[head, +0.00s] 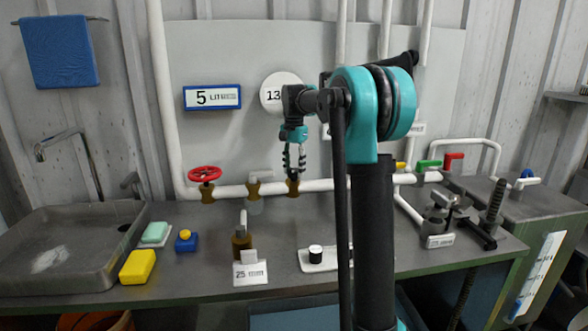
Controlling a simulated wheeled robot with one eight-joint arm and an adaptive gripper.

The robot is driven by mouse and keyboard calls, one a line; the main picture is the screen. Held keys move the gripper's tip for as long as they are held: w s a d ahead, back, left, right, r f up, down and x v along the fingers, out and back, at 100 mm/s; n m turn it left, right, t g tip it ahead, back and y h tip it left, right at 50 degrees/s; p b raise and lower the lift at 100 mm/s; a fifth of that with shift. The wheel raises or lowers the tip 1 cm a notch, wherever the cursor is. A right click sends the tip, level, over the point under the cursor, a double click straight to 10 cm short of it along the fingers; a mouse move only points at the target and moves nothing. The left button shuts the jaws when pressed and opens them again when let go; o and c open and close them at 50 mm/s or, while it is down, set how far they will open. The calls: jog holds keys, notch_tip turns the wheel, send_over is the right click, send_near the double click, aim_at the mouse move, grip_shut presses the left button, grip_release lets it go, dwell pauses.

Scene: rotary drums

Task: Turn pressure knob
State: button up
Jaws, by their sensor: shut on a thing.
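My gripper (293,170) points down at the third fitting along the white pipe, in the middle of the head view. Its fingers are shut on the small dark knob (293,179) on top of this brass fitting (292,189). The fingers cover most of the knob, so its angle cannot be told. A round white dial (278,92) marked "13" hangs on the panel above, its right side hidden by my arm.
A red handwheel (204,174) and another valve (254,187) stand on the pipe to the left. A "5" sign (212,96) hangs above. My arm hides the middle right.

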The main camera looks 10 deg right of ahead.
jog(key=n, duration=0.4)
jog(key=shift+n, duration=0.3)
jog(key=n, duration=0.4)
jog(key=shift+n, duration=0.3)
jog(key=n, duration=0.4)
jog(key=shift+n, duration=2.2)
jog(key=o, duration=1.2)
jog(key=shift+c, duration=0.2)
